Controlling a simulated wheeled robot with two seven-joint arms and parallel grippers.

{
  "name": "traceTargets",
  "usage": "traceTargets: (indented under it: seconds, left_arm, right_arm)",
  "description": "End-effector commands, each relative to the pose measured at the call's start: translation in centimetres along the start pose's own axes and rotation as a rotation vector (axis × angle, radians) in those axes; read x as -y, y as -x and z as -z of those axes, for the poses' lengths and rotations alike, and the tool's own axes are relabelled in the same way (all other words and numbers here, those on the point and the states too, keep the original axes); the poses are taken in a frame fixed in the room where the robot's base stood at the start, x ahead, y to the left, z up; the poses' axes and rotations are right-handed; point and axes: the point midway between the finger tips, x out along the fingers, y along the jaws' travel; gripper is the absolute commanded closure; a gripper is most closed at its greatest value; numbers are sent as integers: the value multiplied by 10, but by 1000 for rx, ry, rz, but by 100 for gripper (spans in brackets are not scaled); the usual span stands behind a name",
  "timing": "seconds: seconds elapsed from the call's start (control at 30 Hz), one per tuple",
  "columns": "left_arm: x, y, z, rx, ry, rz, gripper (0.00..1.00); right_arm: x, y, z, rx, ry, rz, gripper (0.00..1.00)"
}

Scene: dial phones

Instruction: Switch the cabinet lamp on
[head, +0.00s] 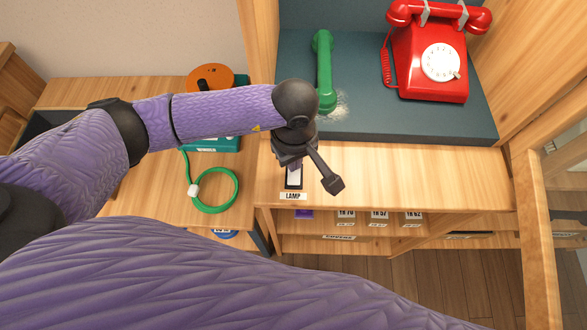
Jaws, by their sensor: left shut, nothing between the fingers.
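The lamp switch (294,177) is a dark-framed plate with a pale part, on the wooden front ledge of the cabinet (420,178). A white label reading LAMP (293,196) sits just below it. My left gripper (332,185) is shut and empty, with its fingertips just right of the switch, over the ledge. My gripper's wrist hides the upper part of the switch. I cannot tell whether the fingers touch the ledge or which way the switch is set. The lamp itself is not clearly visible. My right gripper is not in view.
A red dial phone (425,60) stands on the cabinet's dark mat (440,125). A coiled green cord (214,208) lies on the left desk. Small tagged slots (379,216) run below the ledge. An open door (538,240) is at right.

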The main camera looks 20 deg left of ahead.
Motion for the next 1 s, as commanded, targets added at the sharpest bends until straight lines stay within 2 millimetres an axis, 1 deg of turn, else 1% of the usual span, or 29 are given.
traceTargets:
  seconds: [0.13, 0.23, 0.7, 0.8, 1.0]
  left_arm:
    - [0, 0, 0, 1, 0, 1, 100]
    - [0, 7, 0, 0, 0, 0, 100]
    - [0, 62, 0, -1, -1, -1, 100]
    - [0, 71, 0, -1, -1, -1, 100]
    - [0, 69, 0, 0, 0, 1, 100]
  right_arm:
    - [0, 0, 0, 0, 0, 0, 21]
    - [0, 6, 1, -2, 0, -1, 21]
    - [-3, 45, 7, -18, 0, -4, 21]
    - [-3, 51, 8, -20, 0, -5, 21]
    - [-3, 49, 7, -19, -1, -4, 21]
